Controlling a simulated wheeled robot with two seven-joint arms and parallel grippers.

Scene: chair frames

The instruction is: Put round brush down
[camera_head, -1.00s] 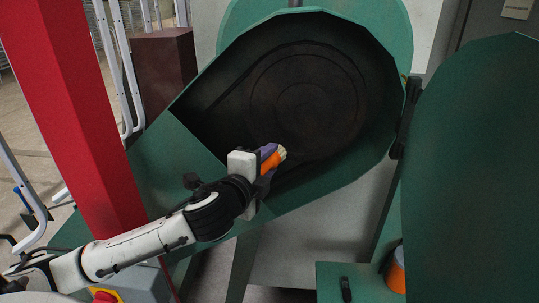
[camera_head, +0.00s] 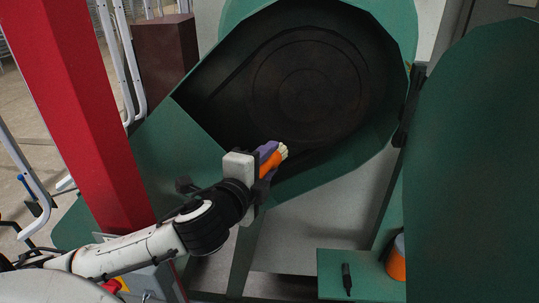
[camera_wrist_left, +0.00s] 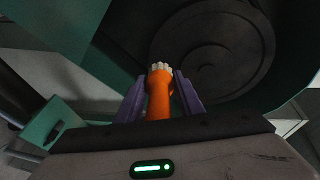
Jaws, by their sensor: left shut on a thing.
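The round brush (camera_head: 270,159) has an orange handle and pale bristles at its tip. My left gripper (camera_head: 268,160) is shut on it, with its purple fingers on either side of the handle. The bristle end points away from the wrist, toward the open green machine housing. In the left wrist view the brush (camera_wrist_left: 159,95) stands between the two fingers (camera_wrist_left: 160,98). The brush is held in the air, in front of the lower edge of the housing. My right gripper is not in view.
The green housing (camera_head: 352,163) has a dark round wheel (camera_head: 320,95) inside. A green shelf (camera_head: 330,268) at lower right holds a black tool (camera_head: 346,279) and an orange container (camera_head: 396,262). An open green door (camera_head: 475,160) stands at right, a red post (camera_head: 85,110) at left.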

